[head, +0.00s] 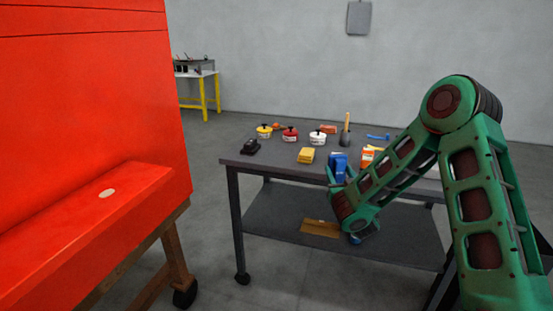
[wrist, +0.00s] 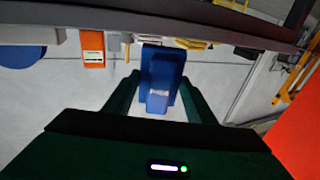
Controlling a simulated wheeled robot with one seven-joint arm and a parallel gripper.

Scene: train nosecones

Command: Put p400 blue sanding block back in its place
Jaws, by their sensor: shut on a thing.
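The blue sanding block (head: 338,165) is held in my gripper (head: 339,174) at the front edge of the dark table (head: 285,172), in the head view. In the wrist view, the blue block (wrist: 162,72) stands between the two green fingers of my gripper (wrist: 160,84), with a pale label on it. My gripper is shut on it. The lettering is too small to read. Whether the block touches the table is unclear, and my arm hides part of the table's right side.
The tabletop holds yellow (head: 264,131), red (head: 290,134) and white (head: 318,139) pots, a yellow block (head: 306,155), a black tool (head: 250,146) and an orange-white block (head: 367,157). A brown piece (head: 320,229) lies on the lower shelf. A large red nosecone (head: 90,110) stands left.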

